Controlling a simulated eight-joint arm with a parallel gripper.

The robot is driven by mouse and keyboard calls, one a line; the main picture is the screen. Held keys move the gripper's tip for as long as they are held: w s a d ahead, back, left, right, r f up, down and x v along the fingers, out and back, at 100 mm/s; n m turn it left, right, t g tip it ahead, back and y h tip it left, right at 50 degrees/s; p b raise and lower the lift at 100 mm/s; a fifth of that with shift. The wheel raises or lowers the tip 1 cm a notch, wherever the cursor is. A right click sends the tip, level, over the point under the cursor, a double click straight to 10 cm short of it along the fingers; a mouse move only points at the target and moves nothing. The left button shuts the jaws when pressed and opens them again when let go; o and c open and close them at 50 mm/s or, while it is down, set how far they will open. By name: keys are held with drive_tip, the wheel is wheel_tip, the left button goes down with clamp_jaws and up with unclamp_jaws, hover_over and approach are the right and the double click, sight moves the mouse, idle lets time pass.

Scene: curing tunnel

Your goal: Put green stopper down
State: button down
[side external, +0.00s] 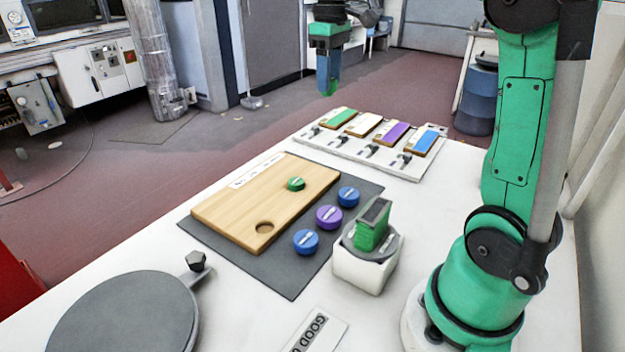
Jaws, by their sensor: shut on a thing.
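My gripper (328,84) hangs in the air beyond the far end of the table, with its fingers pointing down. It is shut on a small green thing at its fingertips, which looks like a green stopper (328,92) and is mostly hidden by the fingers. Another green stopper (296,184) is on the wooden board (237,207); I cannot tell if it sits in a hole. An empty round hole (264,227) shows near the board's front corner. Two blue stoppers (305,242) and a purple stopper (329,217) stand on the dark mat (289,285) beside the board.
A white rack (355,157) with green, white, purple and blue blocks lies at the table's far end. A white block with a green-and-grey device (366,268) stands right of the mat. A grey round plate (125,318) and a GOOD label (316,331) are at the front.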

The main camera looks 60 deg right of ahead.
drive_tip(key=s+d+f+m, duration=0.25)
drive_tip(key=s+d, duration=0.25)
drive_tip(key=d, duration=0.3)
hover_over(364, 187)
drive_tip(key=shift+m, duration=0.45)
wheel_tip(364, 187, down, 15)
drive_tip(key=shift+f, duration=2.25)
drive_tip(key=shift+f, duration=0.1)
drive_tip(key=shift+c, duration=2)
unclamp_jaws()
